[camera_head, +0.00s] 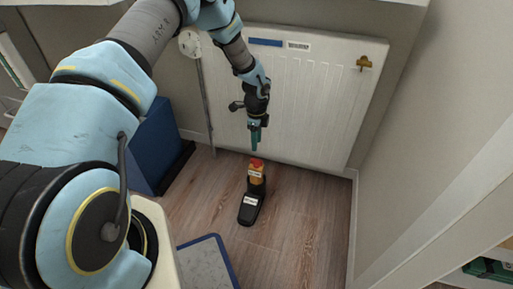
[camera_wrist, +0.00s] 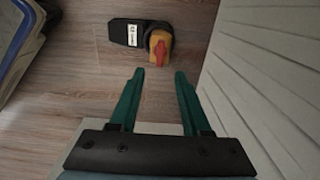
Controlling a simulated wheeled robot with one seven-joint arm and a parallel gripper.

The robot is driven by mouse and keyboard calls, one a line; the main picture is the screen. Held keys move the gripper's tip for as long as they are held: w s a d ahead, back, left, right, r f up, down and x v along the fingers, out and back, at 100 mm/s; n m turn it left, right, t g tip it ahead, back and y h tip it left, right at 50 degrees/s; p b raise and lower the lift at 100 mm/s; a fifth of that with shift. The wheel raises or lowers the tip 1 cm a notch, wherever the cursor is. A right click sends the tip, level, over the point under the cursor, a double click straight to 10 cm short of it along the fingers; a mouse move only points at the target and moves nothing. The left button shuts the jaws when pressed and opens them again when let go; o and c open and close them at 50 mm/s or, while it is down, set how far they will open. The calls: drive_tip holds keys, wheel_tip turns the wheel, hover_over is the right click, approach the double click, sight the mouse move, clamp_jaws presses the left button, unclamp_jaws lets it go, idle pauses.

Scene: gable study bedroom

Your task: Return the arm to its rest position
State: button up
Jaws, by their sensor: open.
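My arm reaches down from the upper left in the head view. My gripper (camera_head: 256,146) points down at its end, in front of the white radiator (camera_head: 310,95). In the wrist view its two green fingers (camera_wrist: 159,73) are spread apart with nothing between them. A black device (camera_head: 250,209) with an upright orange part (camera_head: 256,174) and a red top stands on the wooden floor just below the gripper in the head view. In the wrist view the black device (camera_wrist: 127,31) and its orange part (camera_wrist: 159,42) lie beyond the fingertips, apart from them.
A dark blue box (camera_head: 158,145) stands left of the radiator. A blue-edged grey panel (camera_head: 205,262) is at the lower middle. A pale wall (camera_head: 440,130) closes the right side. A shelf with green items (camera_head: 490,268) shows at lower right. Floor around the device is clear.

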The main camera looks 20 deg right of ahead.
drive_tip(key=shift+r, duration=0.55)
drive_tip(key=shift+a, duration=0.1)
drive_tip(key=w+a+r+n, duration=0.2)
drive_tip(key=a+r+n, duration=1.1)
drive_tip(key=a+r, duration=0.75)
drive_tip(key=s+a+r+n+t, duration=0.1)
drive_tip(key=s+a+r+n, duration=0.3)
drive_tip(key=s+a+n, duration=0.3)
drive_tip(key=s+a+r+n+t, duration=0.1)
drive_tip(key=s+a+r+n, duration=0.35)
drive_tip(key=a, duration=0.35)
wheel_tip(320, 180, up, 29)
drive_tip(key=s+p, duration=0.1)
drive_tip(key=p, duration=2.8)
drive_tip(key=shift+a+n, duration=0.3)
drive_tip(key=shift+n, duration=0.15)
